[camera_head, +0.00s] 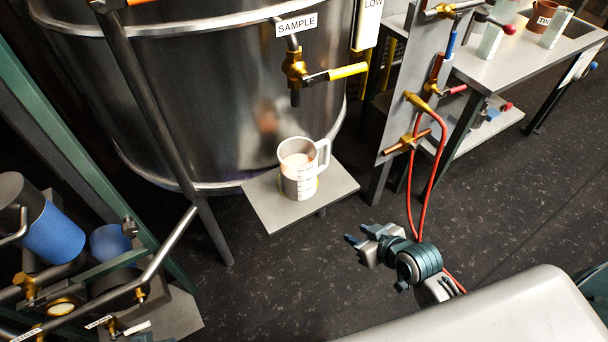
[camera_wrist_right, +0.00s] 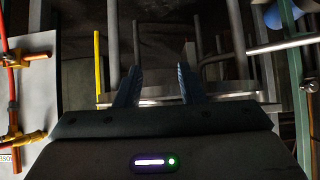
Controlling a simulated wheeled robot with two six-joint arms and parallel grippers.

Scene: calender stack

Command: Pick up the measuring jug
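The measuring jug (camera_head: 299,170) is a clear-grey jug with dark markings and a pale content. It stands upright on a small grey shelf (camera_head: 258,204) in front of the steel tank, under the sample tap. Its handle points right in the head view. My right gripper (camera_head: 357,234) is below and to the right of the jug, apart from it, with its fingers pointing left. In the right wrist view its two blue fingers (camera_wrist_right: 157,88) stand apart with nothing between them. The jug cannot be made out in the wrist view. My left gripper is not in view.
The steel tank (camera_head: 215,90) stands behind the shelf. The brass sample tap (camera_head: 294,68) with a yellow lever hangs above the jug. A red hose (camera_head: 441,150) loops down from a valve panel (camera_head: 398,125) at the right.

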